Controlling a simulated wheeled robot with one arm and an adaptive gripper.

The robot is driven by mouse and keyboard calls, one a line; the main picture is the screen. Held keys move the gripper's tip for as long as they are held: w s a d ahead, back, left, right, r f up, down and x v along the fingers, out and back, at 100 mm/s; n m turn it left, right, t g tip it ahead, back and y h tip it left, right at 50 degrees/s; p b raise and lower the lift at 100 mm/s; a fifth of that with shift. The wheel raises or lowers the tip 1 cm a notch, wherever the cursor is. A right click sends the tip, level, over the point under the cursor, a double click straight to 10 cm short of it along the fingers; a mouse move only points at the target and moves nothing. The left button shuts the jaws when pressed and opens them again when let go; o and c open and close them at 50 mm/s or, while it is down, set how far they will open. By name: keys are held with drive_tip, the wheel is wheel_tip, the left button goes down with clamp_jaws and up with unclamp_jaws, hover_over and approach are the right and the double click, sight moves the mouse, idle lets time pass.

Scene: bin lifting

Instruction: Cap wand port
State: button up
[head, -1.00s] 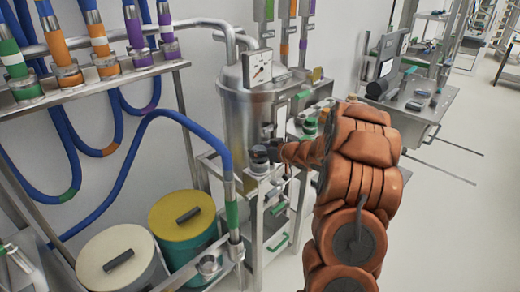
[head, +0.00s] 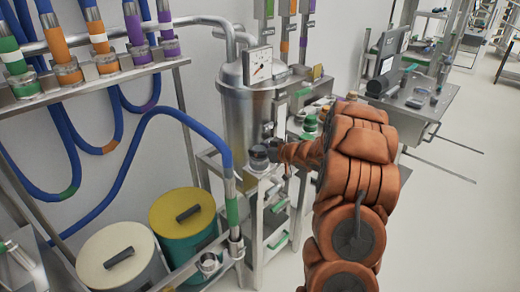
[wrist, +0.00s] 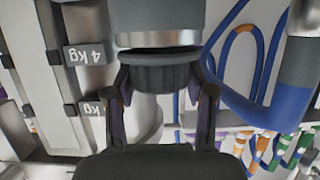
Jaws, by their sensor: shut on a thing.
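My gripper (wrist: 160,78) is shut on a dark grey ribbed cap (wrist: 164,75), with one finger on each side of it. In the wrist view a grey cylinder with a silver band (wrist: 158,40) lies right beyond the cap. I cannot tell whether the cap touches it or is seated on it. In the head view my gripper (head: 274,152) is at the front of the steel vessel (head: 248,115), beside a small dark round part (head: 258,157). The blue hose ends in a wand with a green band (head: 232,210), which stands upright at the rack's corner.
A yellow-lidded drum (head: 182,216) and a cream-lidded drum (head: 114,256) stand at lower left. A hose rack (head: 100,82) runs along the wall. A steel side table (head: 425,108) stands at the back right. The floor at right is clear.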

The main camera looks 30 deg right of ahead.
drive_tip(key=shift+f, duration=0.25)
idle(0.5)
drive_tip(key=o, duration=1.5)
drive_tip(key=shift+c, duration=0.2)
drive_tip(key=v, duration=1.2)
drive_tip(key=shift+r, duration=0.1)
